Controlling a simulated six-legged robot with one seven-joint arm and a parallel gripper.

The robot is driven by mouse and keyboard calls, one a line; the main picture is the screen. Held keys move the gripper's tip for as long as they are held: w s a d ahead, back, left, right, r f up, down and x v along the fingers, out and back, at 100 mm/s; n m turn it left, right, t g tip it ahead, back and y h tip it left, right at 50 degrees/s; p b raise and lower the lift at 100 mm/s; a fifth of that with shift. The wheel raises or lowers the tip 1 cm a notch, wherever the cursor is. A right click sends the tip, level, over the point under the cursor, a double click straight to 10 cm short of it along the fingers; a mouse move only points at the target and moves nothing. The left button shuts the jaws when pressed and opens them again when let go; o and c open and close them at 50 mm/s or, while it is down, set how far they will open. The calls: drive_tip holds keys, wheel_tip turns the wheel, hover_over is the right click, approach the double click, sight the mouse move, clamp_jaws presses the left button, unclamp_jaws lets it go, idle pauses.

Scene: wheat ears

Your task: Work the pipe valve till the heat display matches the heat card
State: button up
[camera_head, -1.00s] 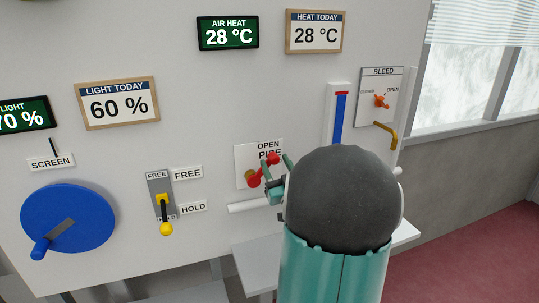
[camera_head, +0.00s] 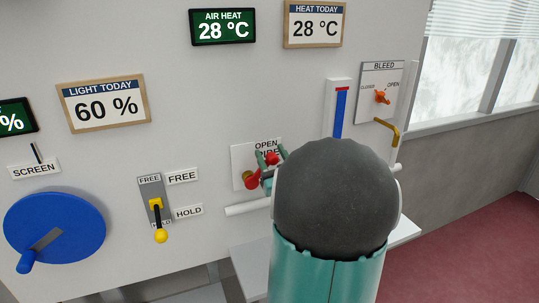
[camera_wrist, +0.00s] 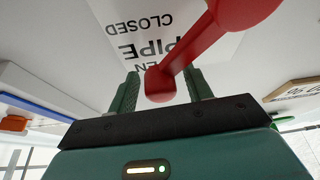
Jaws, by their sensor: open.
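The pipe valve has a red handle (camera_head: 262,170) in front of a white pipe plate (camera_head: 240,158) on the panel. In the wrist view the end of the red handle (camera_wrist: 160,84) lies between the two fingers of my gripper (camera_wrist: 163,90), which is open around it. My gripper also shows in the head view (camera_head: 274,164), partly hidden by my arm. The air heat display (camera_head: 223,27) reads 28 °C. The heat card (camera_head: 314,25), in a wooden frame, also reads 28 °C.
A yellow-handled free/hold lever (camera_head: 157,215) and a blue wheel (camera_head: 54,232) are to the left. A blue column gauge (camera_head: 340,115) and an orange bleed knob (camera_head: 382,97) are to the right. A light card (camera_head: 104,105) reads 60 %. A pale ledge (camera_head: 255,262) juts out below.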

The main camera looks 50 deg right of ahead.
drive_tip(key=shift+w, duration=0.15)
clamp_jaws()
drive_tip(key=shift+s+d+f+m+h, duration=0.3)
drive_tip(key=shift+f+m+h, duration=0.1)
drive_tip(key=shift+m, duration=0.4)
unclamp_jaws()
drive_tip(key=shift+a, duration=0.1)
